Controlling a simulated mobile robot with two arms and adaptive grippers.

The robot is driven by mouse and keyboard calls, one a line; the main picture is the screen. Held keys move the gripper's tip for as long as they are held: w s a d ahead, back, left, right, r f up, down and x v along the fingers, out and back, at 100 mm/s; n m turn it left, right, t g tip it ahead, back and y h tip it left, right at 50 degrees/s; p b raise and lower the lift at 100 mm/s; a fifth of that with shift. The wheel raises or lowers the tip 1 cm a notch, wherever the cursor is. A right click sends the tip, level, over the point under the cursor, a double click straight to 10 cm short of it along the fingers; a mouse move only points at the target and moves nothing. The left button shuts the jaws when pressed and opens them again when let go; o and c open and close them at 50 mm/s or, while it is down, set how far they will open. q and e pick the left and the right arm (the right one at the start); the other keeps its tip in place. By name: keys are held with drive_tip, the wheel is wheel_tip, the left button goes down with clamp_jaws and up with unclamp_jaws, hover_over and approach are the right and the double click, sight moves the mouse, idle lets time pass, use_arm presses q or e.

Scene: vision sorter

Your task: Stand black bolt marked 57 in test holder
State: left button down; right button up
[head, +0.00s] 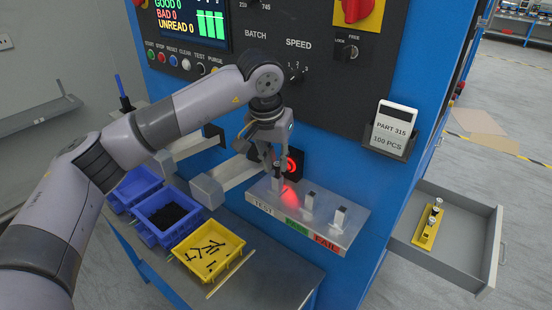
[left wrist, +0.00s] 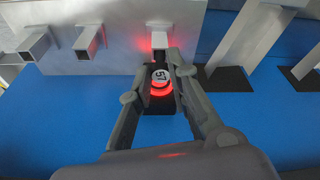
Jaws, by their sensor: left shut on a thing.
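The black bolt's white head marked 57 (left wrist: 160,77) faces the left wrist camera, between the fingers of my left gripper (left wrist: 163,62). In the head view my left gripper (head: 275,168) points down over the TEST end of the grey holder block (head: 327,228). The test holder (head: 277,185) is the post at that end; it also shows just past the fingertips in the left wrist view (left wrist: 159,40). The bolt's shank is hidden, so I cannot tell whether it is in the holder. My right gripper is not in view.
A scanner with a glowing red ring (head: 292,165) sits on the blue wall close behind the gripper. The PASS post (head: 308,201) and FAIL post (head: 340,215) stand to the right. A yellow bin (head: 232,262) and blue bins (head: 152,232) stand left. An open drawer (head: 470,248) projects right.

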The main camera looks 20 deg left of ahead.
sight(276, 166)
use_arm(q)
drive_tip(key=shift+f+b, duration=0.6)
drive_tip(key=shift+f, duration=0.2)
drive_tip(key=c, duration=1.4)
unclamp_jaws()
drive_tip(key=shift+o, duration=0.2)
drive_tip(key=o, duration=0.3)
drive_tip(key=shift+r, duration=0.15)
drive_tip(key=shift+r+p, duration=2.55)
drive_tip(key=shift+r, duration=1.35)
